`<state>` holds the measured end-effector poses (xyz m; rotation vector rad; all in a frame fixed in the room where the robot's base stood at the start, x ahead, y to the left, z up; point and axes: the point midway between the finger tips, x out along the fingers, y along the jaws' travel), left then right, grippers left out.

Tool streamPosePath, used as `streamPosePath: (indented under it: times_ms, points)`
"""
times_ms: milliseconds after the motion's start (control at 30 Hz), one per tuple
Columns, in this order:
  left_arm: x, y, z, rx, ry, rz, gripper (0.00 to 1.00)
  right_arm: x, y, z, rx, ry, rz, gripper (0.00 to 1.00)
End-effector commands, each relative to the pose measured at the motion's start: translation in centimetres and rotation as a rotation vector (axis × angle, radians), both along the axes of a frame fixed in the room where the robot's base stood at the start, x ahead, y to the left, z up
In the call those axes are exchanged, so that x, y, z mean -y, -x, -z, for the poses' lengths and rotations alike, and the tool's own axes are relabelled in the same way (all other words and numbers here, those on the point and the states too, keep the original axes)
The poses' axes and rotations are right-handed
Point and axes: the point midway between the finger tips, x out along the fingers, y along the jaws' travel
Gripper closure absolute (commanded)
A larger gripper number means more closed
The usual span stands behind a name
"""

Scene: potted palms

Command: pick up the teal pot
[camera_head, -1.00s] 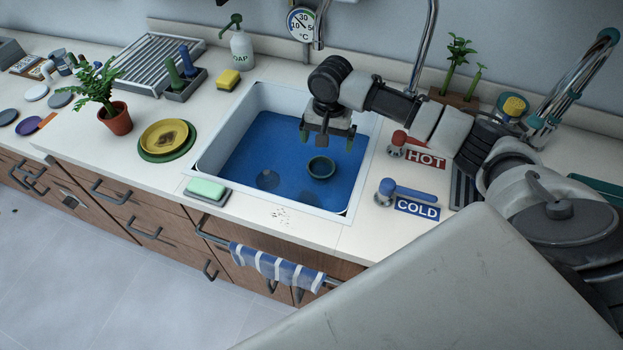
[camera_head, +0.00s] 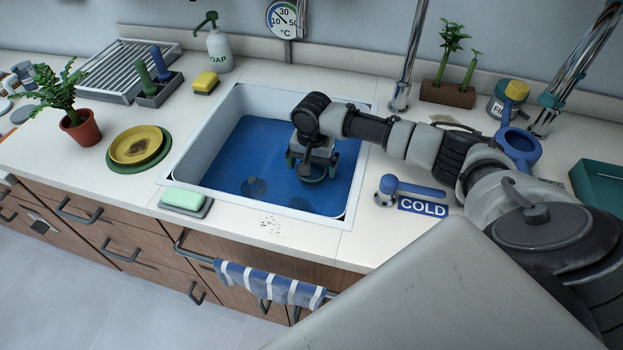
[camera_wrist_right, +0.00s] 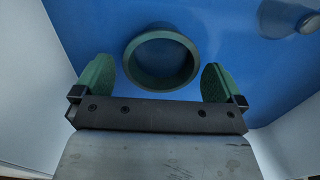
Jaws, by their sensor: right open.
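The teal pot (camera_head: 316,179) stands in the blue-bottomed sink (camera_head: 230,178), partly hidden beneath my right gripper (camera_head: 312,165). In the right wrist view the pot (camera_wrist_right: 160,84) shows as a round dark green-teal ring, seen from above. My right gripper (camera_wrist_right: 159,84) is open, with one green finger on each side of the pot and a visible gap on both sides. It holds nothing. How far the fingertips reach down beside the pot is hard to tell. My left gripper is in neither view.
The white sink wall rises close to the gripper at both sides in the wrist view.

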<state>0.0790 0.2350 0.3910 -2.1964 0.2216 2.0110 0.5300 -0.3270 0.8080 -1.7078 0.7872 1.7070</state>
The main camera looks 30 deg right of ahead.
Motion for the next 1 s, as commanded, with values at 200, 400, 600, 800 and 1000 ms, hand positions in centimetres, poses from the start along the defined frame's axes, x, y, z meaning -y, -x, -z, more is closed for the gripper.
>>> streamPosePath:
  times_ms: [200,400,600,800,1000]
  points:
    - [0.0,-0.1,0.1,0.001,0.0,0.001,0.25,-0.2,-0.1,3.3,-0.002,0.001,-0.001,0.0]
    - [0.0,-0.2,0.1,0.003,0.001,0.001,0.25,-0.1,-0.1,4.1,0.0,0.001,-0.001,0.0]
    - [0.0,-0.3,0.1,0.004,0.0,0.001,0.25,-0.1,0.0,4.1,-0.001,0.001,-0.001,0.11]
    - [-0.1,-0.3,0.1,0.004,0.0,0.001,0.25,-0.1,0.0,4.1,-0.001,0.001,-0.001,0.41]
    - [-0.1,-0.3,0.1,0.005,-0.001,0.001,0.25,-0.1,-0.1,4.1,-0.001,0.001,-0.001,0.5]
